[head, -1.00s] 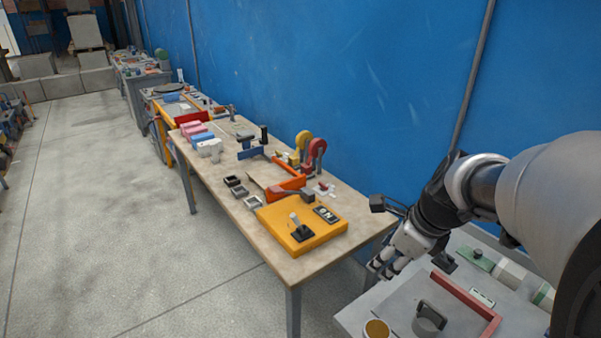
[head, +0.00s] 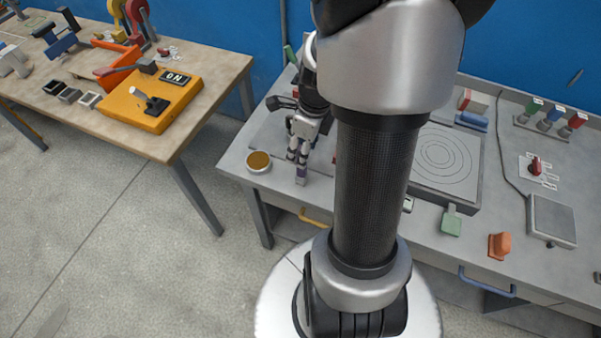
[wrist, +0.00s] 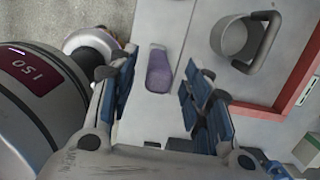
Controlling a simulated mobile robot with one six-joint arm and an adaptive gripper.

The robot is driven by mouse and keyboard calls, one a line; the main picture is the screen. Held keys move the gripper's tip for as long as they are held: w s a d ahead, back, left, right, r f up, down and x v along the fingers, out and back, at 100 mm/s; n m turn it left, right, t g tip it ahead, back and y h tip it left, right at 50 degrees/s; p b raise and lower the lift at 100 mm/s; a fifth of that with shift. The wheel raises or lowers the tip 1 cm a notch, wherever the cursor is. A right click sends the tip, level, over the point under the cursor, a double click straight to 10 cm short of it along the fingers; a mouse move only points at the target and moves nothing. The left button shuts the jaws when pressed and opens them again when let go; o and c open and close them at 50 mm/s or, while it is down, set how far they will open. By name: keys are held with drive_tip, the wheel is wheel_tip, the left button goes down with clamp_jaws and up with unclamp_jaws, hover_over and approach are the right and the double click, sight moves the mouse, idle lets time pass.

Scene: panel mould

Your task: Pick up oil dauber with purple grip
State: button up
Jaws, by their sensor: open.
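The dauber's purple grip (wrist: 159,68) shows in the wrist view, between the two blue-padded fingers of my gripper (wrist: 162,88) and a little towards their far end. My gripper is open, with a visible gap on both sides of the grip. I cannot tell the dauber's head apart from the pale surface around it. In the head view my gripper (head: 298,157) points down at the left end of the grey table, and a small purple patch (head: 301,172) shows just below its fingers. My arm hides part of the table there.
A grey cup with a handle (wrist: 230,38) and a red frame (wrist: 296,75) lie right of the grip. A round pot with brown contents (head: 259,160) stands near the grey table's left edge (head: 232,160). The wooden table (head: 110,122) stands further left.

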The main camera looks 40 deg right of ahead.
drive_tip(key=f+b, duration=0.1)
drive_tip(key=f, duration=0.1)
drive_tip(key=f+b, duration=0.1)
drive_tip(key=f, duration=0.1)
drive_tip(key=f+b, duration=0.1)
drive_tip(key=shift+w+a+f, duration=0.2)
drive_tip(key=shift+w+f, duration=0.15)
drive_tip(key=shift+f, duration=0.05)
drive_tip(key=shift+r, duration=0.1)
drive_tip(key=shift+c, duration=0.6)
clamp_jaws()
